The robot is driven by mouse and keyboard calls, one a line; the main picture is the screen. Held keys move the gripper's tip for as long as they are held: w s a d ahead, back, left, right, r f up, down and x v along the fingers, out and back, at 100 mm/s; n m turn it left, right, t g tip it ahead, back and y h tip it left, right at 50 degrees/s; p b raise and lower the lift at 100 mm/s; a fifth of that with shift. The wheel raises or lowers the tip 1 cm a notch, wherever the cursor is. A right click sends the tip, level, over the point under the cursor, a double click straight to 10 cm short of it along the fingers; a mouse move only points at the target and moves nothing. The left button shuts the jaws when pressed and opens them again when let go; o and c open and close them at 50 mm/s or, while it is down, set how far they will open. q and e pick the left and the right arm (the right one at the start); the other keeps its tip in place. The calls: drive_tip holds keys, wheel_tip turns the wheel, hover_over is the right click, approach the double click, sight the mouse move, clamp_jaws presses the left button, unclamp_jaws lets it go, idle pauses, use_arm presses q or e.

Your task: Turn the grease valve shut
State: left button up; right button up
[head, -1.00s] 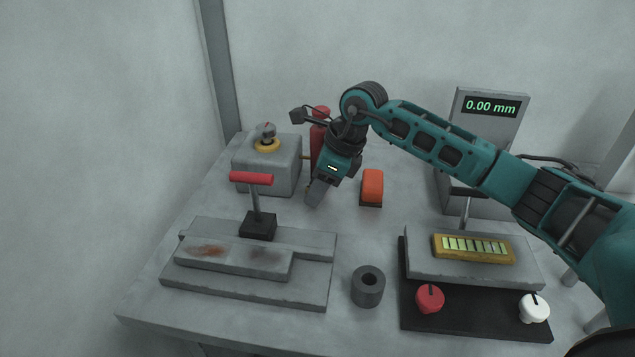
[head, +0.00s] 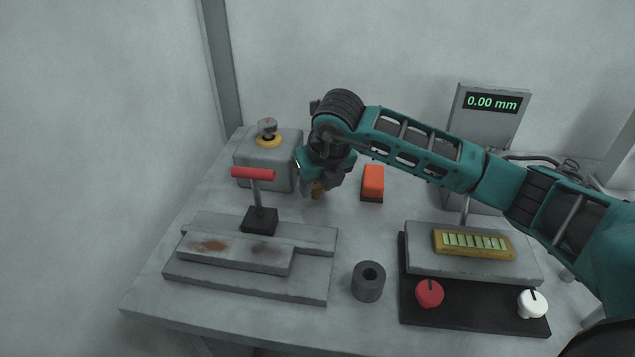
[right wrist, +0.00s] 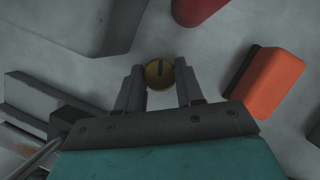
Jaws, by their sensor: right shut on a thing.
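A small round brass knob (right wrist: 158,78) with a dark slot on top sits between the fingertips of my right gripper (right wrist: 159,88) in the right wrist view. I take this knob to be the grease valve. The slot runs roughly up and down in the right wrist view. The knob's base is hidden. My left gripper is not in view.
An orange block (head: 372,181) stands close to the right. A grey box (head: 264,174) with a yellow-ringed knob stands left. A red-handled lever (head: 253,174) is in front. A red cylinder (right wrist: 197,8) lies just past the fingers. A grey ring (head: 368,284) stands forward.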

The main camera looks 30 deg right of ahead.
drive_tip(key=m+h, duration=0.1)
drive_tip(key=m, duration=0.2)
drive_tip(key=shift+a, duration=0.1)
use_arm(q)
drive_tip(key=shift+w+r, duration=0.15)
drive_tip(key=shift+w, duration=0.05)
use_arm(e)
drive_tip(key=shift+m+h, duration=0.3)
drive_tip(key=shift+m, duration=0.1)
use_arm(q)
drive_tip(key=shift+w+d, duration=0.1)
use_arm(e)
drive_tip(key=o, duration=1)
drive_tip(key=shift+o, duration=0.2)
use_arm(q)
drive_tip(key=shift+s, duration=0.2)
use_arm(e)
drive_tip(key=shift+r, duration=0.1)
